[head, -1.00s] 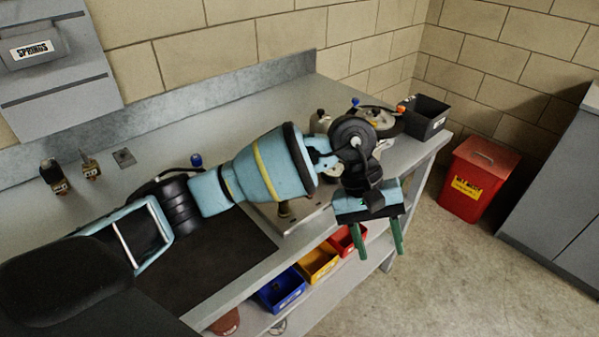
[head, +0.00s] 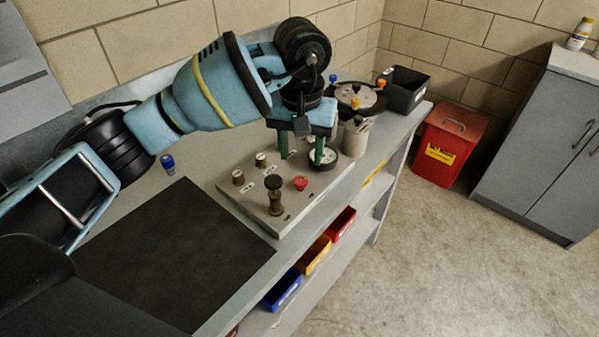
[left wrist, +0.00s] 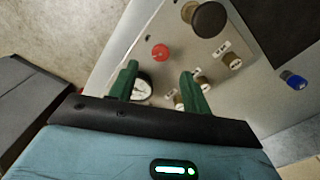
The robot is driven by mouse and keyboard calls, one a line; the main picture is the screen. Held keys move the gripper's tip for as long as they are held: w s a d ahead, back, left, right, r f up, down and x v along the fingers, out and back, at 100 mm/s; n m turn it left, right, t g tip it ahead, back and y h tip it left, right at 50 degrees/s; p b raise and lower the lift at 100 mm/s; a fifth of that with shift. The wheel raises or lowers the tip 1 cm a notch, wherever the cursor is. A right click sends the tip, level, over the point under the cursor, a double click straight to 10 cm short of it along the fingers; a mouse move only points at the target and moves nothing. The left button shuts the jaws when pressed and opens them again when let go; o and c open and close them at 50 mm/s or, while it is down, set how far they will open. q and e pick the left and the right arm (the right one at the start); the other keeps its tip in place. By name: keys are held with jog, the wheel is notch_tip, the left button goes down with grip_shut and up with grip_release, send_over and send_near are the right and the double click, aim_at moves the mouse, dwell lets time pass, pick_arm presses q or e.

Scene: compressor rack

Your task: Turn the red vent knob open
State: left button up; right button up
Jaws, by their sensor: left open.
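The red vent knob (head: 301,183) stands on the grey compressor panel (head: 240,208) on the bench, right of a black-topped knob. In the left wrist view the red knob (left wrist: 160,53) shows beyond and between the fingertips. My left gripper (head: 302,161) is open and empty, its green fingers pointing down over the panel's back part, behind the red knob. It also shows in the left wrist view (left wrist: 160,80), with a gauge (left wrist: 142,88) behind its left finger. The fingers look apart from the knob. My right gripper is not in view.
Behind stand a canister (head: 354,140) and a black bin (head: 404,90). A dark mat (head: 170,255) lies left.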

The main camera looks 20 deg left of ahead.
aim_at(301, 180)
pick_arm(q)
notch_tip(301, 180, down, 7)
jog(key=shift+r, duration=0.1)
dwell(0.3)
jog(key=c, duration=1)
